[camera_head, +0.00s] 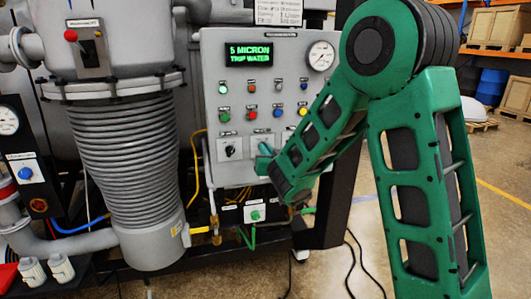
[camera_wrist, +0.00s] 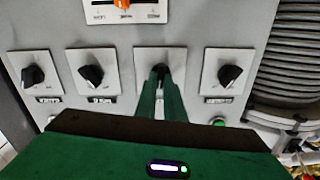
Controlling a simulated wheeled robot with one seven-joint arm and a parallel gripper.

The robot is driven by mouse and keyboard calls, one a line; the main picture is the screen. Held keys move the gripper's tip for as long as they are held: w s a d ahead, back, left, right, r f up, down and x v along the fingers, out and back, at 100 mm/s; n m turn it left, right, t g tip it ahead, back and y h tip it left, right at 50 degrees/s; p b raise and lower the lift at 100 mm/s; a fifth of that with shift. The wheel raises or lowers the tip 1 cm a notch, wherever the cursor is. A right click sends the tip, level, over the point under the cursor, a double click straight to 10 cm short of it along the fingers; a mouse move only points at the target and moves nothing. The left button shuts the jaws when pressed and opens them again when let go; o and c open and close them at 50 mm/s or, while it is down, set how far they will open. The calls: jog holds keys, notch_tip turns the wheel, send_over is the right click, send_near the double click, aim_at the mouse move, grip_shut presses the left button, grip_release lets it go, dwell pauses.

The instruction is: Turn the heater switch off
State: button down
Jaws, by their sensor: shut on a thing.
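A row of black rotary switches on white plates runs across the grey panel in the wrist view. My gripper (camera_wrist: 160,85) is shut on the third black switch from the left (camera_wrist: 159,68), with its green fingers on either side of the knob. The fingers cover much of this knob, so I cannot tell its exact position. The labels are too blurred to say which switch is the heater's. In the head view, my gripper (camera_head: 264,151) is at the lower part of the control panel (camera_head: 282,101), right of another black switch (camera_head: 230,151).
The panel carries a green display (camera_head: 248,54) reading "5 MICRON TRIP WATER", a gauge (camera_head: 320,55) and several coloured buttons. A ribbed grey column (camera_head: 130,150) stands left of it. In the wrist view, an orange switch (camera_wrist: 122,4) sits above the row.

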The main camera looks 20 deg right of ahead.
jog(key=shift+f+n, duration=0.15)
jog(key=shift+n, duration=1.7)
jog(key=shift+f+n, duration=0.1)
jog(key=shift+n, duration=1.75)
jog(key=c, duration=1.9)
grip_release()
jog(key=shift+o, duration=0.2)
jog(key=shift+a+r, duration=0.1)
jog(key=shift+s, duration=0.1)
